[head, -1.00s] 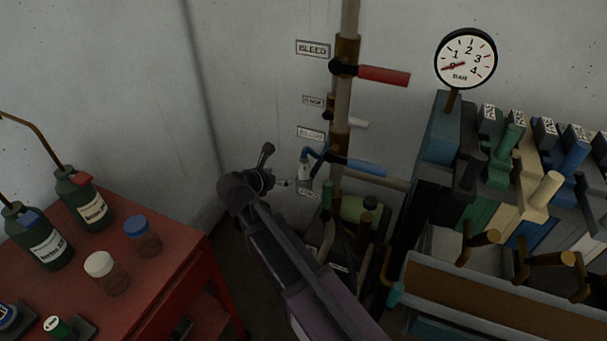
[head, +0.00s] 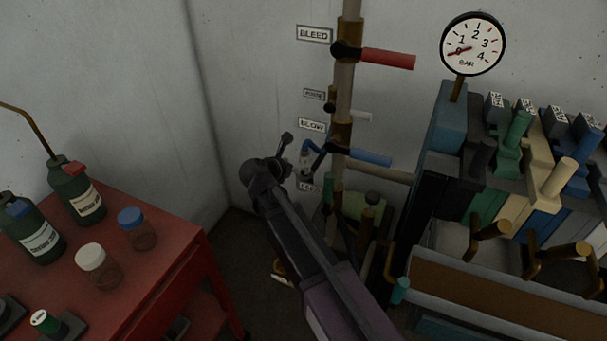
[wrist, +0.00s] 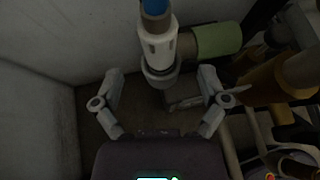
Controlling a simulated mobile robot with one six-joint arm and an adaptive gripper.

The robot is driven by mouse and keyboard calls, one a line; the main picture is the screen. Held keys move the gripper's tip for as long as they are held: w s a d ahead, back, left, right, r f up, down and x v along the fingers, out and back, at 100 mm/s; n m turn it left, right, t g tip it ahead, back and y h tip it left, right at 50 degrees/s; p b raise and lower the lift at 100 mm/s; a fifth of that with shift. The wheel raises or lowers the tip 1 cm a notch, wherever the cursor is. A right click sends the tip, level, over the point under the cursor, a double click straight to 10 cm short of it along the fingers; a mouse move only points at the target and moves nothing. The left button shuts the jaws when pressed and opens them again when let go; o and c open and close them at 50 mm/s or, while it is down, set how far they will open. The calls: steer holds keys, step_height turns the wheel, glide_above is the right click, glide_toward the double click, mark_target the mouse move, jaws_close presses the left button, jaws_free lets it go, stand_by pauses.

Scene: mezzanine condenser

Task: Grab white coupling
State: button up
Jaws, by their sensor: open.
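The white coupling (wrist: 157,46) hangs upright below a blue part, near the top middle of the wrist view, with a grey collar at its lower end. In the head view it is small and partly hidden by my gripper, below the blue-handled valve (head: 362,157). My gripper (wrist: 161,88) is open and empty, one finger to each side. In the wrist view the coupling lies beyond and above the fingertips, roughly centred between them; I see no contact. In the head view my gripper (head: 292,160) is just left of the pipe.
A vertical pipe (head: 345,85) carries a red-handled valve (head: 388,60) and brass fittings. A green cylinder (wrist: 216,40) sits right of the coupling. A red table (head: 150,262) with bottles and jars stands left; a rack with a gauge (head: 472,45) stands right.

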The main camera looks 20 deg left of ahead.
mark_target(301, 163)
steer(key=shift+w+f, duration=0.1)
steer(key=shift+w, duration=0.1)
steer(key=shift+w+d, duration=0.1)
steer(key=shift+b+x, duration=1.1)
steer(key=shift+x, duration=1.45)
jaws_close()
